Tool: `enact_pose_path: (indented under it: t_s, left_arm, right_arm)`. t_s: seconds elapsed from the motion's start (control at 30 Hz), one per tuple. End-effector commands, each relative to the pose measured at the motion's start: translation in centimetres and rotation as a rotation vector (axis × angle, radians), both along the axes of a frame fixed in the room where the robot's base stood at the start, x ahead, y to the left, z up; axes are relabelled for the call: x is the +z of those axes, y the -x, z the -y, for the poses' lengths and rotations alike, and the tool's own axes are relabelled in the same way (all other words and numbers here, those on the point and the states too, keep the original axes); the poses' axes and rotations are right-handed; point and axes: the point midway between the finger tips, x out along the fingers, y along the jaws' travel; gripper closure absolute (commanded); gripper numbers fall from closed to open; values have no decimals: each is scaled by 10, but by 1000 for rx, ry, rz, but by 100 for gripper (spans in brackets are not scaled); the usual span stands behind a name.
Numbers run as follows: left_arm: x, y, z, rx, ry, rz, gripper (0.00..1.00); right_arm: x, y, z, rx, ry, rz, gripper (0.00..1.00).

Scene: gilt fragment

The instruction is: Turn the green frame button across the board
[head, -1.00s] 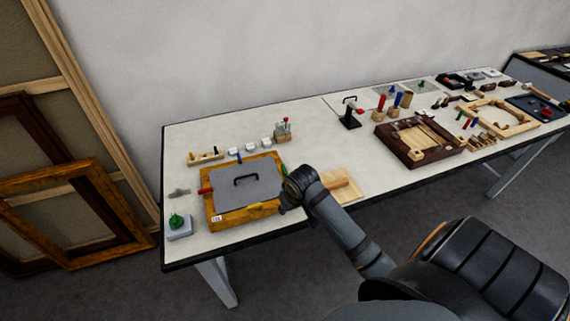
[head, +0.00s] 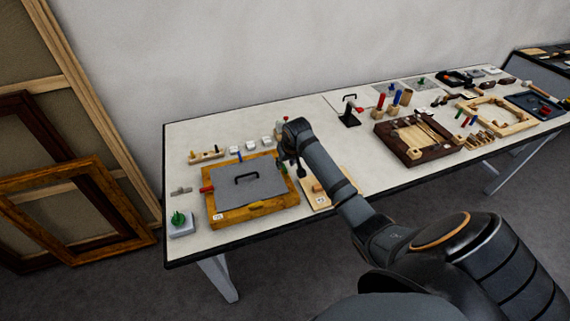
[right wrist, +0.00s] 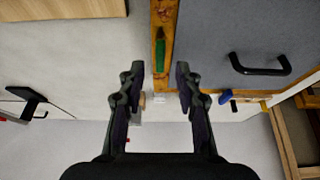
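The green frame button (right wrist: 160,52) lies lengthwise along the golden wooden frame rail (right wrist: 169,12) in the right wrist view. The grey board (right wrist: 215,45) with a black handle (right wrist: 260,66) sits inside that frame. In the head view the frame (head: 250,213) and board (head: 221,193) lie at the table's left end; my gripper hides the green button there. My right gripper (right wrist: 160,74) is open, its two fingertips on either side of the rail near the green button's end. In the head view my right gripper (head: 289,164) is at the frame's right side. My left gripper is not in view.
A red button (head: 207,189) is on the frame's left side, and a blue button (right wrist: 225,97) is on its far side. A grey block with a green knob (head: 180,222) stands left of the frame. A light wooden plate (head: 313,201) lies right of it.

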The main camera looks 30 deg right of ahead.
Motion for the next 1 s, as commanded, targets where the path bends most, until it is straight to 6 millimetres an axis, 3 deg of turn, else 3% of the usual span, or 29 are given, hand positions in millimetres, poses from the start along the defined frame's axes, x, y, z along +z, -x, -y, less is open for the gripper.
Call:
enact_pose_path:
  t_s: [0.2, 0.5, 0.77, 1.0]
  left_arm:
    - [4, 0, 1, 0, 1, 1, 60]
    - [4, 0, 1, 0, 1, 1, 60]
    - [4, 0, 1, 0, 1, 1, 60]
    - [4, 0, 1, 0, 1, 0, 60]
  right_arm:
    - [-25, -10, 2, 0, 0, 0, 66]
    - [-29, -11, 2, 2, 1, 1, 66]
    - [-28, -11, 2, 1, 0, 0, 100]
    - [-28, -11, 3, 2, 1, 0, 100]
